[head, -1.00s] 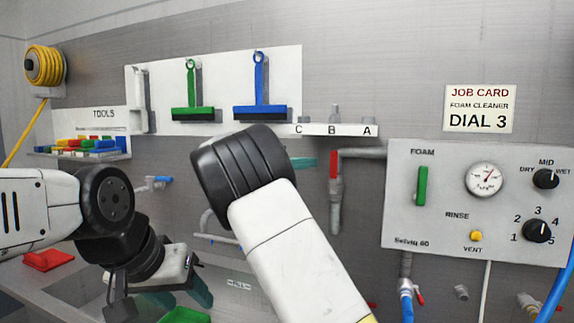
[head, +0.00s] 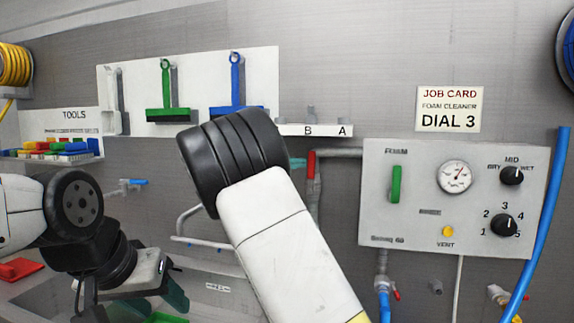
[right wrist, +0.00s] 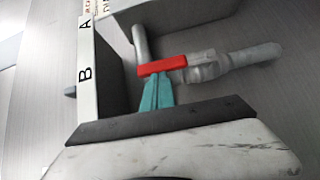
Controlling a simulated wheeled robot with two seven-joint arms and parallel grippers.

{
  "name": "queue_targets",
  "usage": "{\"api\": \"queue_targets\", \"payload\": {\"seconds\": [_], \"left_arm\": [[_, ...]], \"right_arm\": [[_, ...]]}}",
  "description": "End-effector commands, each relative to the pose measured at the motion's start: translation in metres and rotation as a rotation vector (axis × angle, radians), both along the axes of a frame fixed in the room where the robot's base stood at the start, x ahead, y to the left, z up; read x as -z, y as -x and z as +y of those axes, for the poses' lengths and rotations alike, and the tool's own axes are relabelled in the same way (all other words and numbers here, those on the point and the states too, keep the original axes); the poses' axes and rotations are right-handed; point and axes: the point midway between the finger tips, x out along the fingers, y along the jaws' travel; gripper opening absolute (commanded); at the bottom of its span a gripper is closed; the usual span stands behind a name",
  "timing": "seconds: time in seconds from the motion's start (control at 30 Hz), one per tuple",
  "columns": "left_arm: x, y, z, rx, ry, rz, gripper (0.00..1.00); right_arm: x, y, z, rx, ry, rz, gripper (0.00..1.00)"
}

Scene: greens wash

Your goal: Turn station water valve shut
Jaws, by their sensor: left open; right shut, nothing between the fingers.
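The valve's red lever (head: 311,164) lies roughly along the vertical pipe left of the foam panel. In the right wrist view the red lever (right wrist: 162,65) lies across the picture beside the grey valve body (right wrist: 200,68). My right gripper's teal fingers (right wrist: 157,92) are shut with nothing between them, tips at the lever's edge; whether they touch cannot be told. In the head view my right wrist hides most of that gripper; a teal tip (head: 297,162) shows just left of the lever. My left gripper (head: 155,297) is open and empty, low on the left.
A white shelf (head: 290,129) lettered B and A sits just above the lever. The foam panel (head: 375,215) with gauge and dials is to its right. A blue hose (head: 548,205) hangs at the far right. Squeegees and a tools rack are at the left.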

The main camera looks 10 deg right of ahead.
Motion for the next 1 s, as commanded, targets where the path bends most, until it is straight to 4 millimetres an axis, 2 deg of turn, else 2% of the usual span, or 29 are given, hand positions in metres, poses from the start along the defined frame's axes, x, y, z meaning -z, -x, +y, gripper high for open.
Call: {"api": "queue_targets", "payload": {"seconds": [0.27, 0.5, 0.73, 0.87, 1.0], "left_arm": [[0.0, 0.0, 0.0, 0.0, 0.0, 0.0, 0.51], [0.0, 0.0, 0.0, 0.0, 0.0, 0.0, 0.51], [0.0, 0.0, 0.0, 0.0, 0.0, 0.0, 0.51], [0.0, 0.0, 0.0, 0.0, 0.0, 0.0, 0.51], [0.0, 0.0, 0.0, 0.0, 0.0, 0.0, 0.51]], "right_arm": [[-0.006, 0.006, -0.015, 0.002, -0.148, -0.062, 0.0], [-0.009, 0.014, -0.034, 0.003, -0.357, -0.151, 0.0], [-0.006, 0.022, -0.053, 0.002, -0.559, -0.233, 0.0], [-0.002, 0.026, -0.062, 0.002, -0.559, -0.233, 0.0], [0.002, 0.031, -0.074, 0.003, -0.67, -0.281, 0.0]]}}
